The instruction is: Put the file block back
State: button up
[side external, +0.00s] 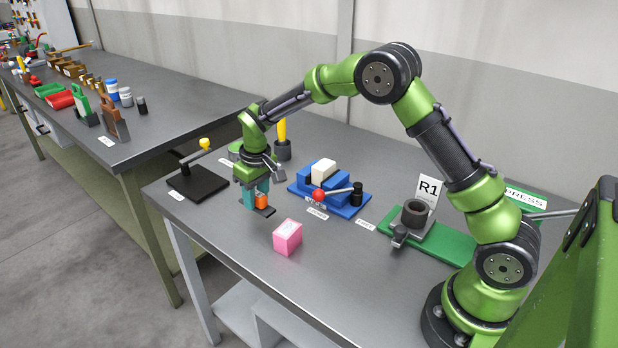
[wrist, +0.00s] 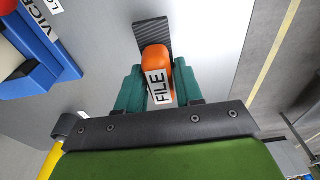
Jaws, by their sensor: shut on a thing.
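My gripper (side external: 257,194) has teal fingers and is shut on the file block. The file block (side external: 263,201) has an orange body and a dark ribbed part. In the wrist view the file block (wrist: 155,60) sits between the two fingers, with a white label reading FILE. Its dark ribbed end points away from the palm. In the side view it is low over the left part of the table, in front of the blue vice; I cannot tell whether it touches the table.
A pink block (side external: 288,237) stands close by, to the front right. The blue vice (side external: 352,207) holds a white block and has a red-knobbed lever. A black plate (side external: 190,184) with a yellow-knobbed lever is left. A green base (side external: 446,246) is right. The front table edge is near.

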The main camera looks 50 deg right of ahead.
aim_at(257, 209)
jog(key=shift+f, duration=2.15)
jog(key=shift+f, duration=0.15)
jog(key=o, duration=1)
